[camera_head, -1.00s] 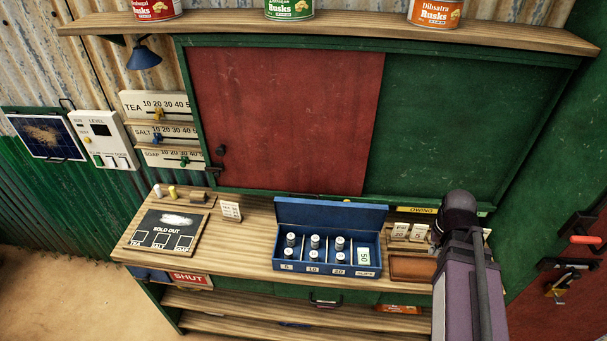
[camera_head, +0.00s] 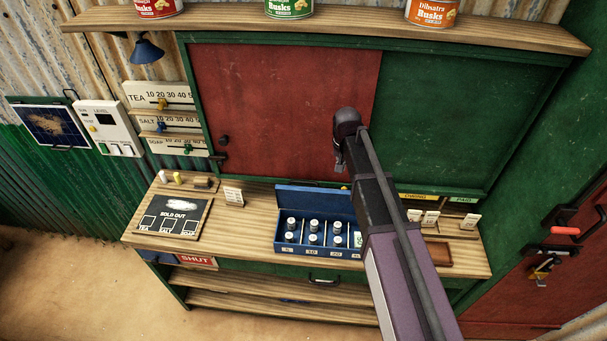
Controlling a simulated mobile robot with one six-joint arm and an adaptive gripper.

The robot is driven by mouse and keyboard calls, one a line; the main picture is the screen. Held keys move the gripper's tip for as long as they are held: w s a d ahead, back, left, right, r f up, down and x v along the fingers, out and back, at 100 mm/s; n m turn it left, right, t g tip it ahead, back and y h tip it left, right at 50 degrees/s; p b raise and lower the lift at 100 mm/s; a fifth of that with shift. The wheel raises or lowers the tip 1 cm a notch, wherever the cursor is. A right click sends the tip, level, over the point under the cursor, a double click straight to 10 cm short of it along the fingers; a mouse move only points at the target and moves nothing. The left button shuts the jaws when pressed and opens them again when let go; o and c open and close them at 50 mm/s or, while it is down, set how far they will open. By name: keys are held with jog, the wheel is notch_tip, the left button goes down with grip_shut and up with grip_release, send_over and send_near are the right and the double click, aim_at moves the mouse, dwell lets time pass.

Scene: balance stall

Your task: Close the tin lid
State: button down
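My gripper (camera_head: 340,165) is at the arm's far end, seen above and behind the tin's right side against the red panel. It appears small and dark, and its fingers are not clear enough to read.
Number cards (camera_head: 430,218) and a brown tray (camera_head: 440,254) are right of my arm. A shelf with tins (camera_head: 330,24) runs above.

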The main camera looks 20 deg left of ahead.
jog(key=shift+n, duration=0.3)
jog(key=a, duration=1.3)
jog(key=shift+w, duration=0.2)
jog(key=shift+f, duration=0.2)
jog(key=f+b, duration=0.9)
jog(key=b, duration=0.1)
jog(key=shift+w+a+f, duration=0.15)
jog(key=shift+w+f, duration=0.15)
jog(key=shift+w, duration=0.1)
jog(key=shift+d, duration=0.2)
jog(key=shift+a, duration=0.1)
